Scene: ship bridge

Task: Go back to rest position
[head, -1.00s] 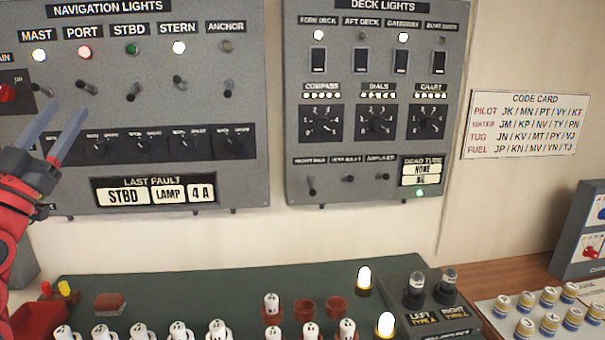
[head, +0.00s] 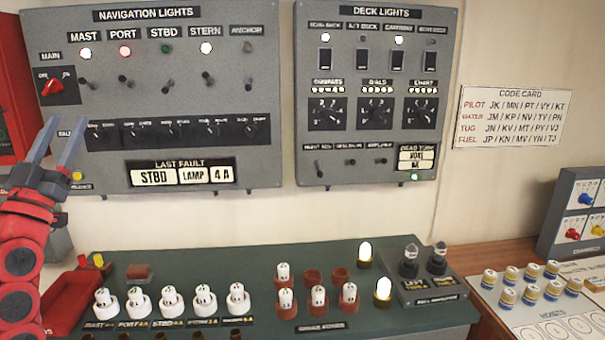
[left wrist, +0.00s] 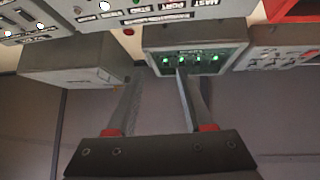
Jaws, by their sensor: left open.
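My left gripper (head: 62,148) is raised at the left of the head view, in front of the lower left part of the navigation lights panel (head: 270,100). Its two grey fingers are apart with nothing between them. In the left wrist view, the open fingers (left wrist: 158,92) also show empty, with a panel with green lights (left wrist: 190,60) beyond them. My right gripper is not in view.
A green bench (head: 240,262) below holds several white fuses and glowing lamps. The deck lights panel (head: 445,75) and code card (head: 515,117) are on the wall. A red tray (head: 62,308) is close to my left arm. A white board with knobs (head: 500,305) lies at right.

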